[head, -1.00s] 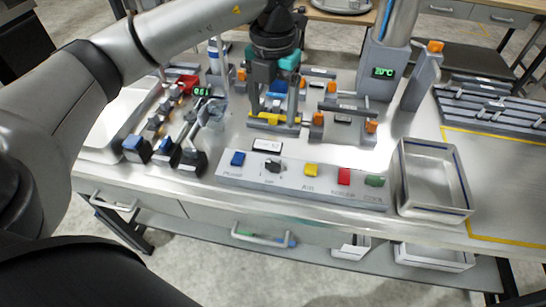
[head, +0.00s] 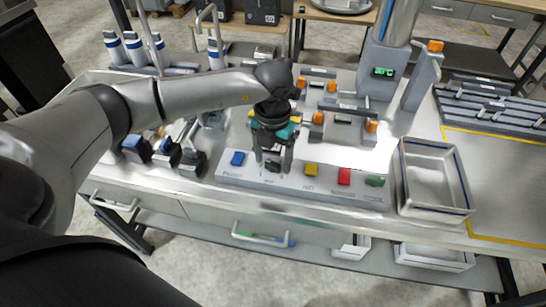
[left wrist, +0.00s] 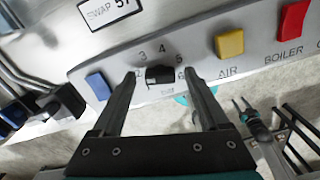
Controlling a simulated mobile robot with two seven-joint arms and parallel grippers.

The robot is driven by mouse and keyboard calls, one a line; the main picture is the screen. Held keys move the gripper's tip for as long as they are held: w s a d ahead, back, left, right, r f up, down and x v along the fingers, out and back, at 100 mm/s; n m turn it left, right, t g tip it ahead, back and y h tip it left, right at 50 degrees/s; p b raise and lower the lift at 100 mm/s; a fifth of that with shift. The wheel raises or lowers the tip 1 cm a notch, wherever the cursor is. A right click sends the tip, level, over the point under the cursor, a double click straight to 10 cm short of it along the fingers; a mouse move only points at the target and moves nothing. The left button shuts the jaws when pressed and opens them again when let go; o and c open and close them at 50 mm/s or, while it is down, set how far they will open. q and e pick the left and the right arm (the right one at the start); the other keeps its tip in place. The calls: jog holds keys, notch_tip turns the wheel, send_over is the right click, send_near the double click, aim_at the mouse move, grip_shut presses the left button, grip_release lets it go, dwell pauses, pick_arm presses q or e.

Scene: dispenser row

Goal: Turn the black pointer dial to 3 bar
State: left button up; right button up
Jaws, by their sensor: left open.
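The black pointer dial (left wrist: 160,74) sits on the grey button panel, with printed numbers including 3, 4, 5 and 6 around it. Which number its pointer marks is hard to tell. My left gripper (left wrist: 159,80) is open, pointing down at the panel, with one finger on each side of the dial. Whether the fingers touch it is unclear. In the head view the left gripper (head: 272,162) partly covers the dial (head: 272,166).
On the panel (head: 325,188), a blue button (head: 238,158) is left of the dial; yellow (head: 311,169), red (head: 344,176) and green (head: 375,181) buttons are right. A metal tray (head: 432,210) stands beyond its right end. Black-bodied levers (head: 192,162) stand to the left.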

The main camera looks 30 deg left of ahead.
pick_arm(q)
jog(key=shift+c, duration=0.3)
grip_shut()
dwell(0.4)
